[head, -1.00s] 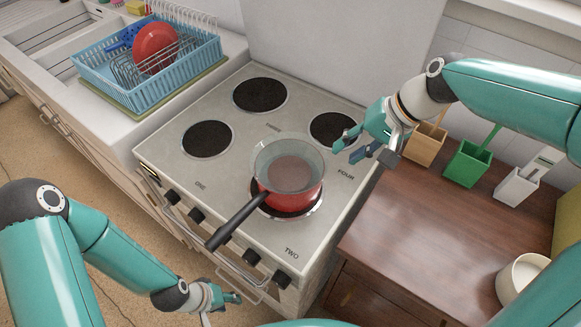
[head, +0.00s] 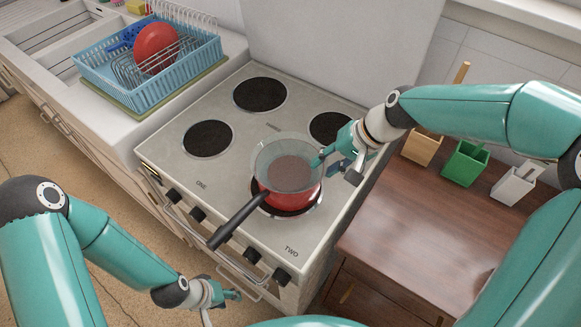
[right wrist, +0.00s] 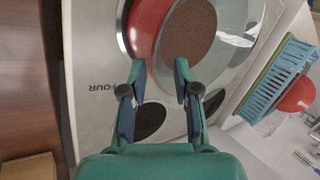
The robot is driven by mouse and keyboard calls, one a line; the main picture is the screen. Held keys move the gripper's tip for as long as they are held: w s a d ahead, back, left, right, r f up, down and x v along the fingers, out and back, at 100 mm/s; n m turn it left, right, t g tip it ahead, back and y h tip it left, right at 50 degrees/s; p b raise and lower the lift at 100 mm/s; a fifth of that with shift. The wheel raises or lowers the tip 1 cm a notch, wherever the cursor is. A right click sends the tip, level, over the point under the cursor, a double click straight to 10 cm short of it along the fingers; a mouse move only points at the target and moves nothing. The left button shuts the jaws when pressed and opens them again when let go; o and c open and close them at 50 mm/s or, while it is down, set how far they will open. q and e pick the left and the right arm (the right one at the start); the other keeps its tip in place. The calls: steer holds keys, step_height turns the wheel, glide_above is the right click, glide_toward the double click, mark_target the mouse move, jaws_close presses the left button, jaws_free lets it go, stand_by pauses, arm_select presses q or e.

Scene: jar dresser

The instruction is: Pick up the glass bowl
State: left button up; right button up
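The clear glass bowl (head: 268,150) sits in the top of a red saucepan (head: 309,195) on the front right burner. A brown surface shows through the glass. My right gripper (head: 326,162) is at the bowl's right side, its fingertips close to the rim. In the right wrist view its fingers (right wrist: 160,68) are apart, with the bowl (right wrist: 192,62) just beyond and partly between the tips. I cannot tell whether they touch the glass. My left gripper (head: 224,300) is low in front of the stove, away from the bowl, with its fingers apart and empty.
The saucepan's black handle (head: 238,222) points to the front left. A blue dish rack (head: 150,92) with a red plate stands left of the stove (head: 176,165). Wooden, green and white holders line the back of the brown dresser (head: 405,235), whose visible top is mostly clear.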

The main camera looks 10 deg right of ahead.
jaws_close()
steer(key=shift+r, duration=0.2)
